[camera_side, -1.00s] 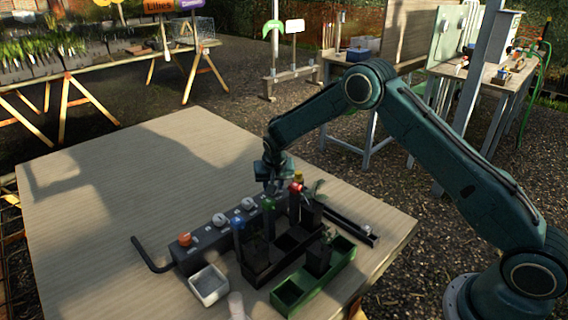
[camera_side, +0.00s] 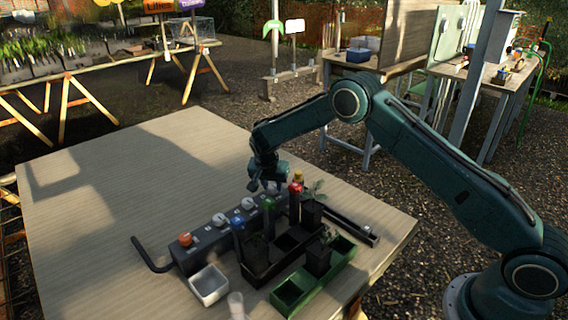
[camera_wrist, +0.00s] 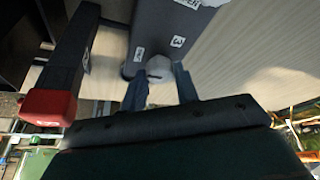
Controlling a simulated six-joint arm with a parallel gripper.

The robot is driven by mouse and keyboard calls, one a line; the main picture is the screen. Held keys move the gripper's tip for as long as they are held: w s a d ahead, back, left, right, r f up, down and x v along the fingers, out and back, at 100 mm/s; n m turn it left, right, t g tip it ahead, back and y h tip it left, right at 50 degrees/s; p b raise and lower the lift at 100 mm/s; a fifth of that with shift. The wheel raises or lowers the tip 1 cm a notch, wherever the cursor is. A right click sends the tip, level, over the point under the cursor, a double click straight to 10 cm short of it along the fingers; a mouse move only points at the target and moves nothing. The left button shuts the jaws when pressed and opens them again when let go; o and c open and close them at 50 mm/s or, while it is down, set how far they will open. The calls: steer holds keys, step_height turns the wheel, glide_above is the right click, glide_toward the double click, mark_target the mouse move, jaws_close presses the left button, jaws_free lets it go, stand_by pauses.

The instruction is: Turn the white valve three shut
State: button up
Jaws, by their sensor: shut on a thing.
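The grey valve block (camera_side: 205,238) lies on the table with a row of knobs along its top. An orange knob (camera_side: 185,239) is at its near end, and white knobs (camera_side: 219,219) follow towards the far end. My gripper (camera_side: 264,187) is at the far end of the block, pointing down. In the wrist view my gripper (camera_wrist: 158,88) has one finger on each side of the white valve three (camera_wrist: 158,68) and is shut on it. In the side view this knob is mostly hidden by the fingers.
A red-capped post (camera_side: 296,188) stands close to the right of my gripper and shows in the wrist view (camera_wrist: 48,105). Black and green trays (camera_side: 289,293) with potted plants stand right of the block. A white dish (camera_side: 209,284) is in front. The table's left half is clear.

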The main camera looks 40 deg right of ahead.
steer(key=o, duration=1)
steer(key=shift+c, duration=0.2)
steer(key=shift+r, duration=0.1)
steer(key=v, duration=1.3)
steer(key=shift+a+r, duration=0.2)
steer(key=shift+r, duration=0.05)
steer(key=shift+s, duration=0.1)
